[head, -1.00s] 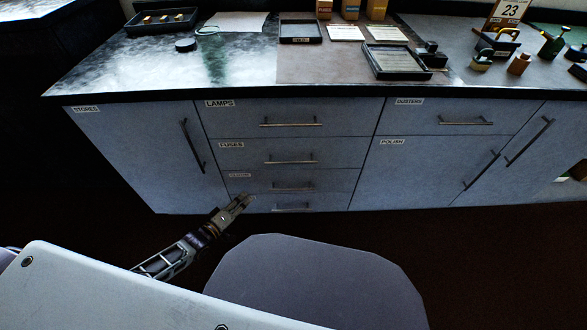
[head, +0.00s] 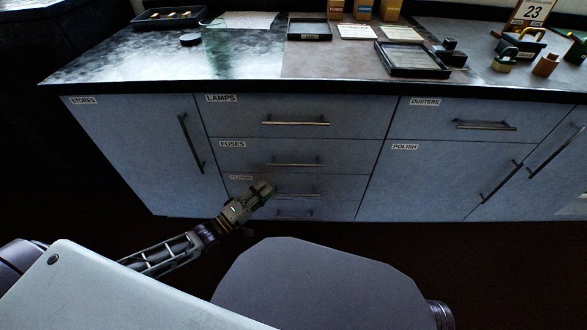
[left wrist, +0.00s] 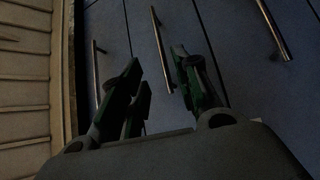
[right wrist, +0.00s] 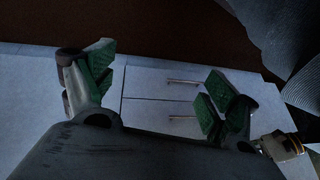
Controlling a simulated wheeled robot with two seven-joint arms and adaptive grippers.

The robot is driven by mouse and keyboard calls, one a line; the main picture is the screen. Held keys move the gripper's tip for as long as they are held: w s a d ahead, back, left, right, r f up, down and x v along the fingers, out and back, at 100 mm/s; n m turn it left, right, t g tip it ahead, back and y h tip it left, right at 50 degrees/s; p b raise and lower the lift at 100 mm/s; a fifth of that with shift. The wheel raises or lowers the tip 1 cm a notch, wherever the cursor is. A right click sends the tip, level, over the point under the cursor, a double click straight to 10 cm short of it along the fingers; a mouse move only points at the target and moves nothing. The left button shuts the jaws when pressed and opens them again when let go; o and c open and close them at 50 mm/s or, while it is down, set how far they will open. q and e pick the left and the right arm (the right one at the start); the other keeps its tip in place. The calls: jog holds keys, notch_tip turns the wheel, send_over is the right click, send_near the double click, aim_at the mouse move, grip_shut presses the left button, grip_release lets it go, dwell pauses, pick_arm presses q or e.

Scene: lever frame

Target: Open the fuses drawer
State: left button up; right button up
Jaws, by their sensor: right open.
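The fuses drawer (head: 345,156) is a blue-grey front in the left half of the cabinet, under the lamps drawer. It is shut, with a label at its top left and a horizontal bar handle (head: 295,164). My left gripper (head: 264,188) is below and left of that handle, in front of the drawer below. In the left wrist view the left gripper (left wrist: 158,85) is open and empty; what looks like the fuses handle (left wrist: 273,30) is right of its fingers. My right gripper (right wrist: 158,92) is open and empty in its wrist view, with drawer handles beyond it.
The lamps drawer (head: 340,117) is above and two narrower drawers are below. The stores door (head: 140,140) is at left, the polish door (head: 420,180) at right. The worktop (head: 255,65) holds trays, papers and small items. The dark floor before the cabinet looks clear.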

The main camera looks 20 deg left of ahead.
pick_arm(q)
jog(key=shift+w, duration=0.15)
pick_arm(e)
jog(key=shift+f, duration=0.15)
pick_arm(q)
jog(key=r+b, duration=0.2)
jog(key=b, duration=0.3)
send_over(293, 168)
jog(key=s+d, duration=0.1)
jog(key=s, duration=0.4)
jog(key=shift+w+d+f, duration=0.1)
jog(key=shift+w+d, duration=0.1)
pick_arm(e)
notch_tip(293, 168, down, 8)
jog(key=a+t+y, duration=0.1)
jog(key=shift+a+m+t, duration=0.25)
jog(key=shift+m+t, duration=0.05)
jog(key=shift+m, duration=0.1)
jog(key=shift+w, duration=0.15)
pick_arm(q)
jog(key=c, duration=0.6)
grip_shut()
pick_arm(e)
jog(key=shift+w+a+r, duration=0.1)
jog(key=shift+w+r, duration=0.15)
